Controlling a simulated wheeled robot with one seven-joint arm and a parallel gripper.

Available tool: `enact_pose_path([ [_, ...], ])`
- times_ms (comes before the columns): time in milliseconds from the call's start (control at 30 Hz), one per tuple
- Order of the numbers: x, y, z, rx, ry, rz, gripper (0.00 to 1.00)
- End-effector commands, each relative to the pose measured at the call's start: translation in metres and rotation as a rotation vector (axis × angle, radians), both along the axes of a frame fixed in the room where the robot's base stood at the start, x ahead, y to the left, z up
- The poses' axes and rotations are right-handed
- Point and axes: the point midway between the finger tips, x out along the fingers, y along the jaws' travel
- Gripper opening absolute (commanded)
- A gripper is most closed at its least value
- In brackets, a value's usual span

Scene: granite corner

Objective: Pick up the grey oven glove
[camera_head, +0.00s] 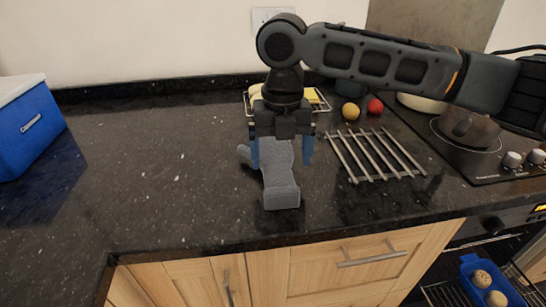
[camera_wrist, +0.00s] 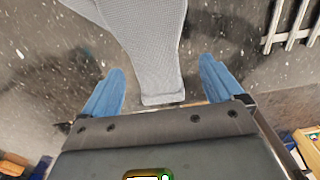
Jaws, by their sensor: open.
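The grey oven glove (camera_head: 281,190) lies on the black granite worktop, with its cuff end toward the front edge and its thumb pointing left. It also shows in the wrist view (camera_wrist: 147,45), where its narrow cuff end reaches down between the fingers. My gripper (camera_head: 281,160) points down over the glove, its blue fingers apart on either side of it. In the wrist view my gripper (camera_wrist: 162,88) is open, with a gap between each finger and the glove. My wrist hides part of the glove's far end from the head camera.
A metal trivet rack (camera_head: 374,154) lies right of the glove. A wire basket (camera_head: 317,101) stands behind my gripper, near a yellow fruit (camera_head: 351,111) and a red one (camera_head: 375,106). A blue box (camera_head: 28,125) is at far left; a hob (camera_head: 490,145) is at right. Worktop left of the glove is clear.

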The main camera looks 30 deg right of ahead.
Motion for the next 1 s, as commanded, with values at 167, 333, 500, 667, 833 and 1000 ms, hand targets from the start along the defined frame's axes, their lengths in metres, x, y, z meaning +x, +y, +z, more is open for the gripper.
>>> enact_pose_path([
  [167, 0.004, 0.005, -0.026, 0.0, 0.002, 0.0, 0.94],
  [333, 0.004, 0.005, -0.041, 0.001, -0.001, 0.0, 0.94],
  [500, 0.004, 0.005, -0.043, 0.002, -0.002, 0.0, 0.94],
  [667, 0.004, 0.005, -0.043, 0.002, -0.002, 0.0, 0.86],
  [833, 0.004, 0.005, -0.042, 0.002, -0.002, 0.0, 0.7],
  [1000, 0.004, 0.005, -0.042, 0.002, -0.002, 0.0, 0.53],
])
